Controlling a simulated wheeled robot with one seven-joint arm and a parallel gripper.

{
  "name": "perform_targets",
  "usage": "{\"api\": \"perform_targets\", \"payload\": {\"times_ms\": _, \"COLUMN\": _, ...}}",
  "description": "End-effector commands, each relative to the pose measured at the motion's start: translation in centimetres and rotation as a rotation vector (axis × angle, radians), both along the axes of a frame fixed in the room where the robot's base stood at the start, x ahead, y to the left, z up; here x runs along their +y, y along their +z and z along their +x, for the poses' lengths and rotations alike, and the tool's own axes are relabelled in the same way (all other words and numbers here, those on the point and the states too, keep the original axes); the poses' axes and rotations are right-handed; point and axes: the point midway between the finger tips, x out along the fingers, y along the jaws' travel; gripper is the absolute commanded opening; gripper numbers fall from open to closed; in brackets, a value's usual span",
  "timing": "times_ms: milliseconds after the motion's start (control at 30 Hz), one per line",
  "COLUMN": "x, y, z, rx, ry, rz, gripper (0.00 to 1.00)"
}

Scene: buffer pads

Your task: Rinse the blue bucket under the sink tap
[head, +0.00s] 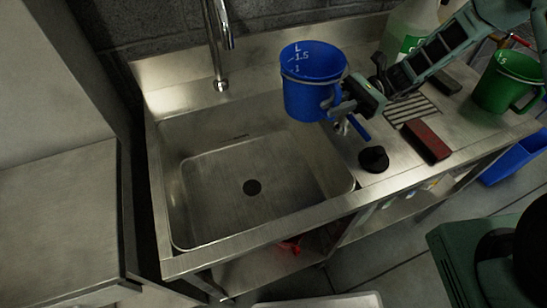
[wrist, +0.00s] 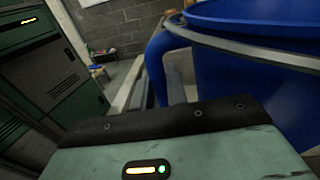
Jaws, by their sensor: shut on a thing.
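The blue bucket (head: 311,88) has white volume marks inside and a grey wire bail around its rim. It hangs upright in the air over the right back part of the steel sink basin (head: 225,190). My gripper (head: 342,104) is at the bucket's right side, shut on its blue handle. In the wrist view the bucket (wrist: 255,80) fills the upper right, and its handle shows beyond my gripper's body. The fingertips are mostly hidden there. The sink tap (head: 219,45) stands at the basin's back edge, left of the bucket and apart from it. No water shows.
On the right counter are a black round knob-like thing (head: 374,158), a red-brown block (head: 427,141), a slotted drain (head: 411,109), a green bucket (head: 508,82) and a clear jug (head: 408,32). A cabinet (head: 60,215) stands left. The basin is empty.

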Motion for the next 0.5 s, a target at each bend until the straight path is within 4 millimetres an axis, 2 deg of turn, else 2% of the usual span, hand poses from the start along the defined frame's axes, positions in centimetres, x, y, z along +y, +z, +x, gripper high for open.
{"api": "perform_targets", "payload": {"times_ms": 500, "x": 0.5, "y": -2.6, "z": -0.7, "rx": -0.151, "ry": 0.003, "rz": -0.117, "gripper": 0.0}}
